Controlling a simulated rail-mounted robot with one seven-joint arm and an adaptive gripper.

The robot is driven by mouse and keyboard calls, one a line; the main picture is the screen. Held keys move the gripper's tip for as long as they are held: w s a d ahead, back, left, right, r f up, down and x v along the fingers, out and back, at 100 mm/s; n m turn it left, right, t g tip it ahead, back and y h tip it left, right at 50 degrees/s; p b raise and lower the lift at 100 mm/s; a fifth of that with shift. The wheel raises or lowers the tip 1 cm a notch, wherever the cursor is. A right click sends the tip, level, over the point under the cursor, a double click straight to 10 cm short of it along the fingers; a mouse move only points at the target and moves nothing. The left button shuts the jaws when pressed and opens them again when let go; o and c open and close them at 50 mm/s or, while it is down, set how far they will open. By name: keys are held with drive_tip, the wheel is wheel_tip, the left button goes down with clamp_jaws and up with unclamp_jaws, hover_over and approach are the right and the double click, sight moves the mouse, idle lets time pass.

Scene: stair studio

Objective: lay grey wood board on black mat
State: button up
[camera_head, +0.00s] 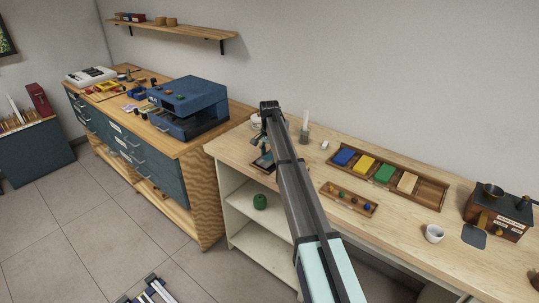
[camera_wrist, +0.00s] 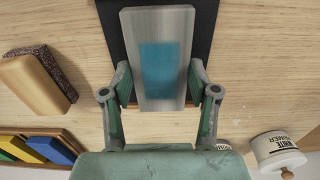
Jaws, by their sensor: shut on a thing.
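The grey wood board (camera_wrist: 158,24) is a flat slab with a blue rectangle on its face. In the wrist view it stands between the two fingers of my gripper (camera_wrist: 160,88), which are shut on its sides. The black mat (camera_wrist: 206,22) lies on the bench behind the board, showing along both sides of its upper part. The board's lower part overlaps bare wood in this view. I cannot tell whether the board touches the mat. In the head view my arm hides most of this area; only a dark patch of the mat (camera_head: 262,163) shows beside it.
A white primer tin (camera_wrist: 276,150) stands at lower right in the wrist view, a wooden block with a dark rough side (camera_wrist: 32,82) at left. A tray of coloured blocks (camera_head: 430,192), a small bead tray (camera_head: 347,199) and a white cup (camera_head: 434,233) sit farther right on the bench.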

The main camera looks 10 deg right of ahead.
sight(269, 157)
drive_tip(key=shift+f, duration=0.2)
drive_tip(key=shift+f, duration=0.15)
drive_tip(key=o, duration=1.2)
wheel_tip(269, 157, up, 12)
drive_tip(key=b, duration=0.3)
drive_tip(key=shift+r, duration=0.2)
